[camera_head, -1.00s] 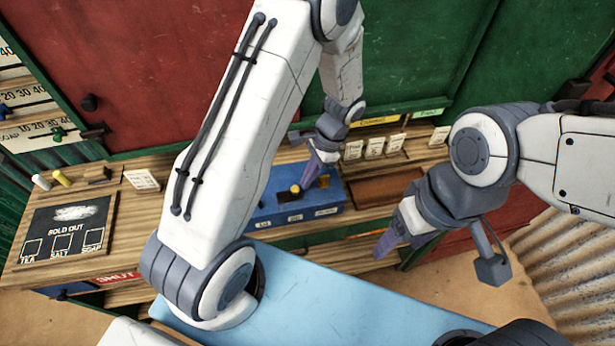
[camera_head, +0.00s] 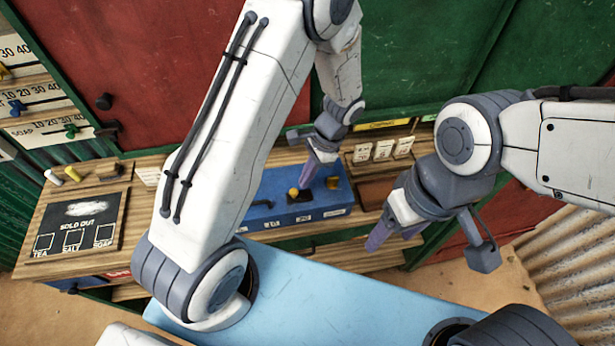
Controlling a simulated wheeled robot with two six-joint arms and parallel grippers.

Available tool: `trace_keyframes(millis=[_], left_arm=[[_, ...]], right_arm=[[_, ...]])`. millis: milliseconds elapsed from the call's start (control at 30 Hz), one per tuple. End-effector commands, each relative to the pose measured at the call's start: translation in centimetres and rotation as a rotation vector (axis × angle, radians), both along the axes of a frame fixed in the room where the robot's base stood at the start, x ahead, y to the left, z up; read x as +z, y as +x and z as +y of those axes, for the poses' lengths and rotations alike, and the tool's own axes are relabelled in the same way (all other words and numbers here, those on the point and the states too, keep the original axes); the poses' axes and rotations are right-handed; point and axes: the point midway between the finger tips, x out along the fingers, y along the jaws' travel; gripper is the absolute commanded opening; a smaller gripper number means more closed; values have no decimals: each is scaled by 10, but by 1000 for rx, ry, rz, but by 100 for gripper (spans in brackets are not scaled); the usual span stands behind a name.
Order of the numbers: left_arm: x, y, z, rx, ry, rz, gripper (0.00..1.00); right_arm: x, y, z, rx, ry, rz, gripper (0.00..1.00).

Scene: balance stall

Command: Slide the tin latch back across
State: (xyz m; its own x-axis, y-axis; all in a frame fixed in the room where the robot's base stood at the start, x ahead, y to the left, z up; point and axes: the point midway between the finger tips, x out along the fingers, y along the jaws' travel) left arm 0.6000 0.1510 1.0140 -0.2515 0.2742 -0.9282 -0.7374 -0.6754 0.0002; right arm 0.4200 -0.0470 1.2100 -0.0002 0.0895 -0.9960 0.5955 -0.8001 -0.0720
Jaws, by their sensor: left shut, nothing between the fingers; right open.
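The blue tin (camera_head: 318,202) stands on the wooden counter, partly hidden behind my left arm. Its front edge carries small white labels. I cannot tell which belongs to the latch. My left gripper (camera_head: 307,176) is shut and empty, pointing down at the tin between the two knobs. Whether it touches either knob is unclear. My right gripper (camera_head: 394,236) is open and empty, in front of the counter to the right of the tin.
White cards (camera_head: 383,150) stand behind the tin at right, near a brown tray (camera_head: 375,192). Red (camera_head: 150,60) and green (camera_head: 420,50) panels rise behind.

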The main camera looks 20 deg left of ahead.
Motion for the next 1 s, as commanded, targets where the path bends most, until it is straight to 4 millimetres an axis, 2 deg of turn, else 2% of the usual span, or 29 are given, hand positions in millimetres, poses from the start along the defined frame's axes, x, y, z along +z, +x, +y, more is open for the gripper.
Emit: trace_keyframes(millis=[33, 400, 533, 1000], left_arm=[[13, 2, -2, 0, 0, -1, 0], [71, 10, -12, 13, -1, -1, 0], [78, 12, -14, 15, -1, -2, 0], [77, 13, -14, 16, -1, -1, 0]], right_arm=[[13, 0, 0, 1, 0, 0, 66], [64, 0, 0, 7, 0, -1, 66], [69, 0, 0, 6, 0, -1, 66], [68, 0, 0, 5, 0, 0, 66]])
